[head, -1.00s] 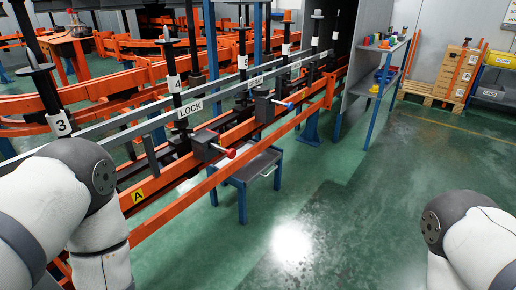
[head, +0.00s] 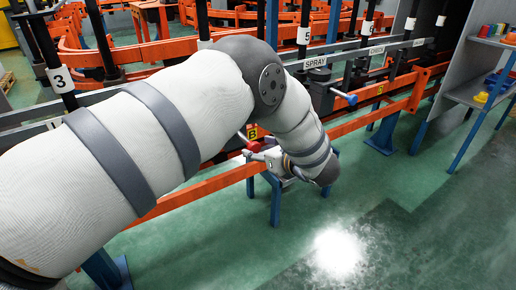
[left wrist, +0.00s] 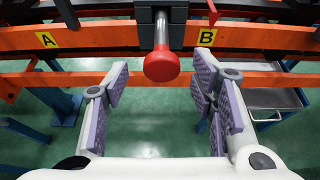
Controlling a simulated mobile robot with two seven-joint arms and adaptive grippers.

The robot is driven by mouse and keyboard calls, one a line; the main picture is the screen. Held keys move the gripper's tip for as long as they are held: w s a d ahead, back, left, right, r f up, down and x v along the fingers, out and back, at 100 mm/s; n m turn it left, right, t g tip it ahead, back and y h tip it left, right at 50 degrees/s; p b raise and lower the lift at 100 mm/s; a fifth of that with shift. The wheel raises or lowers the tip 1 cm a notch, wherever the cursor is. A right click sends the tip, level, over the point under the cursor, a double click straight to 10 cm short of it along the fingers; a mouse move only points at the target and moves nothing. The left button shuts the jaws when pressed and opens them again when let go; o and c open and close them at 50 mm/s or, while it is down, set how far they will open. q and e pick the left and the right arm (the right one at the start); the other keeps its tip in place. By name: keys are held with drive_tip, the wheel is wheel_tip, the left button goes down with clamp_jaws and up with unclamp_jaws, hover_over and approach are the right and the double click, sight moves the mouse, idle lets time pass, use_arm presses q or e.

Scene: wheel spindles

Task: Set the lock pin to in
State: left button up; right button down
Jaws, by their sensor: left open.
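The lock pin's red knob (left wrist: 162,66) sits on the end of a bright metal rod (left wrist: 161,30) that sticks out of a dark block (left wrist: 178,12) in the left wrist view. My left gripper (left wrist: 160,84) is open, with one finger on each side of the space just in front of the knob. The knob is not between the pads, and I see no contact. In the head view my left gripper (head: 267,157) is at the orange rail, and my arm hides the lock block and its label. My right gripper is not in view.
Orange rails (left wrist: 100,80) run across behind the fingers, with yellow A (left wrist: 46,40) and B (left wrist: 207,37) tags. A blue-knobbed pin (head: 351,99) by the SPRAY label (head: 315,63) is to the right. A grey cart (left wrist: 270,100) stands below. Open green floor is in front.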

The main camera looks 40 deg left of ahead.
sight(248, 140)
use_arm(q)
drive_tip(key=x, duration=0.3)
drive_tip(key=shift+w+a+f, duration=0.2)
drive_tip(key=shift+w+a, duration=0.05)
drive_tip(key=shift+a, duration=0.05)
clamp_jaws()
drive_tip(key=shift+w+a+f+b, duration=0.1)
drive_tip(key=shift+w+a+b, duration=0.15)
drive_tip(key=shift+a, duration=0.5)
drive_tip(key=shift+w+a+b, duration=0.25)
drive_tip(key=shift+w+a, duration=0.05)
drive_tip(key=shift+a, duration=0.45)
drive_tip(key=shift+r, duration=0.2)
unclamp_jaws()
drive_tip(key=shift+w+a+f, duration=0.1)
drive_tip(key=shift+a, duration=0.05)
